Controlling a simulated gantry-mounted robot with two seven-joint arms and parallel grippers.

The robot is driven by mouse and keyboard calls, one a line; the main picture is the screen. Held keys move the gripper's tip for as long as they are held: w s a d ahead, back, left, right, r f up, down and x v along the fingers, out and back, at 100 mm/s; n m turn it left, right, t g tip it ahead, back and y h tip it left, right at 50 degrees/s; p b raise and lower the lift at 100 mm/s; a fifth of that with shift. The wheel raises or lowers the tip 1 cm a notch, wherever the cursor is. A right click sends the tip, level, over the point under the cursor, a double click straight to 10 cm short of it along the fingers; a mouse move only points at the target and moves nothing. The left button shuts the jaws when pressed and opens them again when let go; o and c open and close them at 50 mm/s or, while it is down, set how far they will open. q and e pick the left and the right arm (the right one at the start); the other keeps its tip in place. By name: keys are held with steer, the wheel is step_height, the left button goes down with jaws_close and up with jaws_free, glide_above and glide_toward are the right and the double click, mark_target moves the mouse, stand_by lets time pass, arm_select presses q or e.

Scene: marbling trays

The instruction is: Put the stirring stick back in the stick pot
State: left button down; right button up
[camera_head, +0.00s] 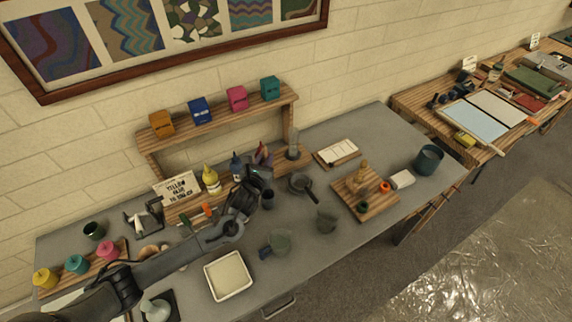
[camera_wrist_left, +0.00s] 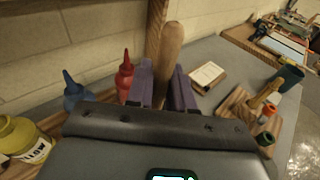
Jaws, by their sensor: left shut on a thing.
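My left gripper (camera_head: 262,178) reaches over the grey table in front of the wooden shelf. In the left wrist view, its purple fingers (camera_wrist_left: 166,88) are shut on a wooden stick (camera_wrist_left: 171,42) with a rounded end, which stands up between them. I take this to be the stirring stick; I cannot make it out in the head view. I cannot tell for sure which vessel is the stick pot. My right gripper is not in view.
Squeeze bottles, one yellow (camera_head: 211,178), one red (camera_wrist_left: 125,76), stand close to the gripper. A wooden board (camera_head: 372,202) with small jars, a dark pan (camera_head: 301,184), a teal pot (camera_head: 429,159) and a white tray (camera_head: 228,276) are on the table.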

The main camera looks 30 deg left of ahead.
arm_select(q)
steer(key=shift+s+d, duration=0.1)
steer(key=shift+s, duration=0.2)
steer(key=shift+f, duration=0.15)
steer(key=shift+t+y, duration=0.3)
step_height(320, 180, down, 5)
steer(key=b, duration=0.5)
steer(key=shift+f, duration=0.1)
steer(key=shift+f+b, duration=1.65)
steer(key=shift+f, duration=1.55)
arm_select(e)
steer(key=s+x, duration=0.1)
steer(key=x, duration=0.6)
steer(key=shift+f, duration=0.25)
